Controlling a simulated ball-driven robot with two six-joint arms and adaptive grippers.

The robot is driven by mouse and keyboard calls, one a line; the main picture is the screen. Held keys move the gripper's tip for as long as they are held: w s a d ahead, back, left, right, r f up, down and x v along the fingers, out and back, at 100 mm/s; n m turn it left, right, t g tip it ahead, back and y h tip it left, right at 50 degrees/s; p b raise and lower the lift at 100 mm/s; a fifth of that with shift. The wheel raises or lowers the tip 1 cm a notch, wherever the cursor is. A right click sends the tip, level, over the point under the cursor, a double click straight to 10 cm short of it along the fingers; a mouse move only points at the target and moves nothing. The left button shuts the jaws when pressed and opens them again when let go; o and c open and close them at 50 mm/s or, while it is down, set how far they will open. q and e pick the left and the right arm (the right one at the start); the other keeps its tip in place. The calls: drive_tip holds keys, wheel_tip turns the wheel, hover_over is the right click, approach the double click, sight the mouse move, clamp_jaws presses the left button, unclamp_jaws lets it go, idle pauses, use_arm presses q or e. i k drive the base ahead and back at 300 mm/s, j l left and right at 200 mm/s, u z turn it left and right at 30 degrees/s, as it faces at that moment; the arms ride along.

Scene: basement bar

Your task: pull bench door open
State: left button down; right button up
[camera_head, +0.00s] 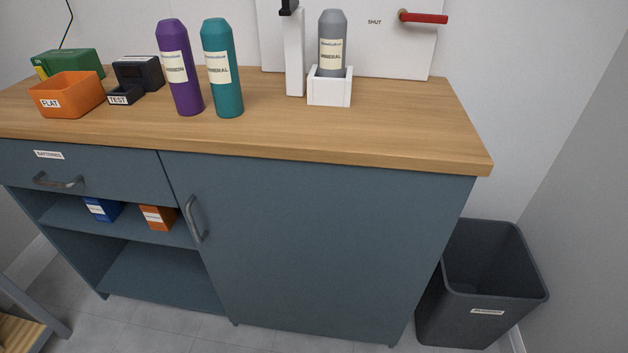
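The bench door (305,245) is the large dark blue-grey panel on the right half of the bench front. It looks closed, flush with the cabinet. Its curved grey handle (195,219) stands vertical near the door's left edge. The bench has a wooden top (390,125). Neither of my grippers shows in the view, and nothing touches the handle.
A drawer (110,178) and open shelves with a blue box (102,209) and an orange box (157,217) are left of the door. Bottles, bins and a white stand (330,92) are on top. A dark waste bin (470,290) stands right of the bench.

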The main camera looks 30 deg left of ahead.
sight(339, 251)
drive_tip(key=k+j+u, duration=0.1)
drive_tip(key=u, duration=0.8)
drive_tip(key=k+j, duration=0.05)
